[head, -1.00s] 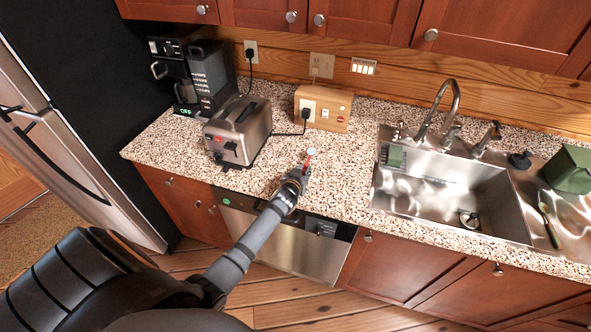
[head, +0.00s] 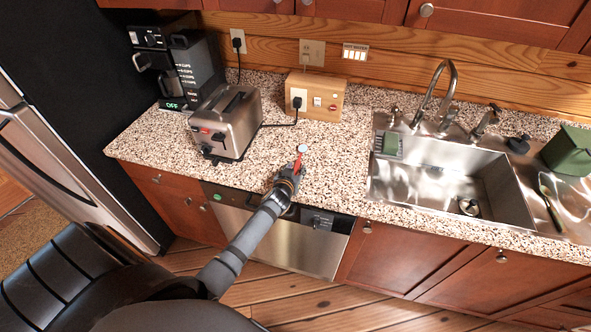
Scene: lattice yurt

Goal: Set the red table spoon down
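The red table spoon (head: 299,160) is in the head view, over the speckled counter (head: 345,165) between the toaster and the sink. Its red handle is at my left gripper (head: 294,168), and its pale round bowl points away from me, toward the wall. My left gripper reaches in over the counter's front edge and looks shut on the handle. The fingertips are small, and part of the handle is hidden between them. I cannot tell whether the spoon touches the counter. My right gripper is not in view.
A metal toaster (head: 229,124) stands left of the spoon, with a coffee maker (head: 182,70) behind it. A wooden outlet box (head: 315,97) with a plugged cord is at the back. The sink (head: 440,182) is at right. Counter around the spoon is clear.

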